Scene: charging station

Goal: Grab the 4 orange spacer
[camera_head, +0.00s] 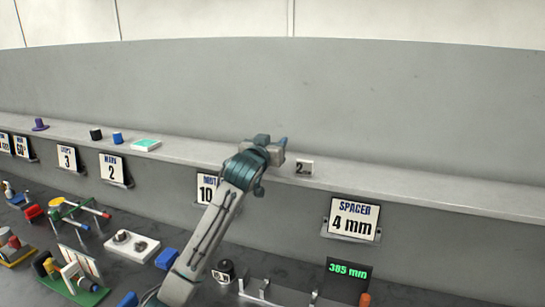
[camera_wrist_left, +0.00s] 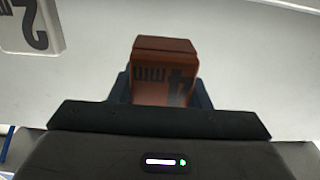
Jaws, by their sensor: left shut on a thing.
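The orange spacer (camera_wrist_left: 165,50) is a brown-orange block with upside-down dark "4 mm" lettering, seen in the left wrist view. My left gripper (camera_wrist_left: 161,92) is shut on it, with dark fingers on both sides. In the head view my left gripper (camera_head: 268,146) is above the grey ledge, near the middle. The spacer is hidden behind the gripper there. My right gripper is not in view.
A "SPACER 4 mm" sign (camera_head: 352,219) hangs below. Purple, black and blue pieces sit farther left. The lower bench holds several coloured fixtures and a green "385 mm" display (camera_head: 347,269).

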